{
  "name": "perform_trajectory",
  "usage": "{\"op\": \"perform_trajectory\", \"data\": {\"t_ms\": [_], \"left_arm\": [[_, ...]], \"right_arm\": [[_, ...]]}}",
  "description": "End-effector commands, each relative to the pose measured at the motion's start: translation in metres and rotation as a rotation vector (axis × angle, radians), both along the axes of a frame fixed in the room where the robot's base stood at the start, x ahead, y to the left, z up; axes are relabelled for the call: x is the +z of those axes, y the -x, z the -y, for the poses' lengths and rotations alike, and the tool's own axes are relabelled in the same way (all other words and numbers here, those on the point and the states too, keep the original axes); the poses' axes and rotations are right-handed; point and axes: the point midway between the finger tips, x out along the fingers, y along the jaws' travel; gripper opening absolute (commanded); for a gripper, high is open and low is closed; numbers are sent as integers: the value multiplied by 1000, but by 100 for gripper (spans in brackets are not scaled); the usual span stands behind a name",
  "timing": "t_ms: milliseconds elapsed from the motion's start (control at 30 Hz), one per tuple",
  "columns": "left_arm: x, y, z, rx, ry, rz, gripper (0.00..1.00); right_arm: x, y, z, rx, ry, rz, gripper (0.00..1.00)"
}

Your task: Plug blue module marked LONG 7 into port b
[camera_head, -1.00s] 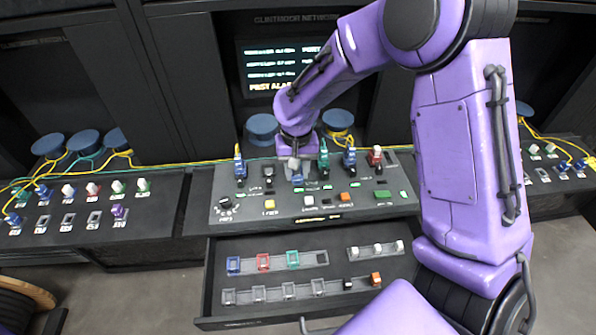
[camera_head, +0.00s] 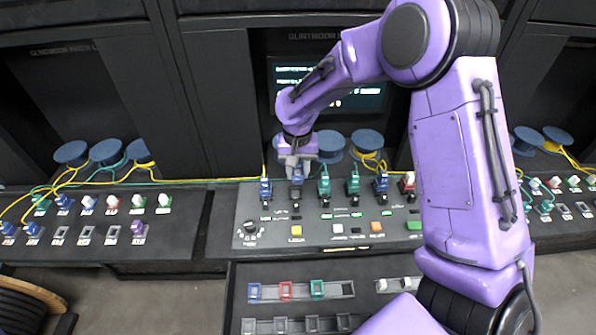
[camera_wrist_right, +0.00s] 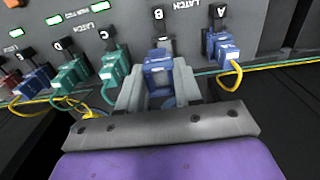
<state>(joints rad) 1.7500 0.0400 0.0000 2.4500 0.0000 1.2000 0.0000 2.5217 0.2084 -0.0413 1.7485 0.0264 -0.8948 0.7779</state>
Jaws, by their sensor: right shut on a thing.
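The blue module (camera_wrist_right: 158,72) sits between the two fingers of my right gripper (camera_wrist_right: 157,88) in the right wrist view; I cannot read its marking. My right gripper (camera_head: 296,165) is shut on it, pointing down at the console in the head view. The module is in line with the position lettered B (camera_wrist_right: 158,14), right at the console face, between A and C. A black latch lever stands just beyond it. Whether the module is fully seated in port b cannot be told, as the gripper hides the socket. My left gripper is out of view.
A blue module with a yellow cable (camera_wrist_right: 222,47) fills position A and a green module (camera_wrist_right: 115,65) fills C, both close beside my fingers. An open drawer (camera_head: 265,270) with coloured holders lies below the console. Cable spools (camera_head: 367,142) stand behind.

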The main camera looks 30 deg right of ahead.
Motion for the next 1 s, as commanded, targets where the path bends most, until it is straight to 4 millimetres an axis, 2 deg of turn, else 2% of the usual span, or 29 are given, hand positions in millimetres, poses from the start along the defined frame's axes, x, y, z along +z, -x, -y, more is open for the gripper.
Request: {"op": "perform_trajectory", "data": {"t_ms": [100,400,600,1000], "left_arm": [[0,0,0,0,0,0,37],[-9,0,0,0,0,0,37],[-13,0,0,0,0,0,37],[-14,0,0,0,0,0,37]], "right_arm": [[0,-4,2,-8,-1,1,12],[-39,-4,0,-2,1,-3,12],[-57,-3,2,-7,0,-1,12],[-63,-2,5,-11,0,0,12]]}}
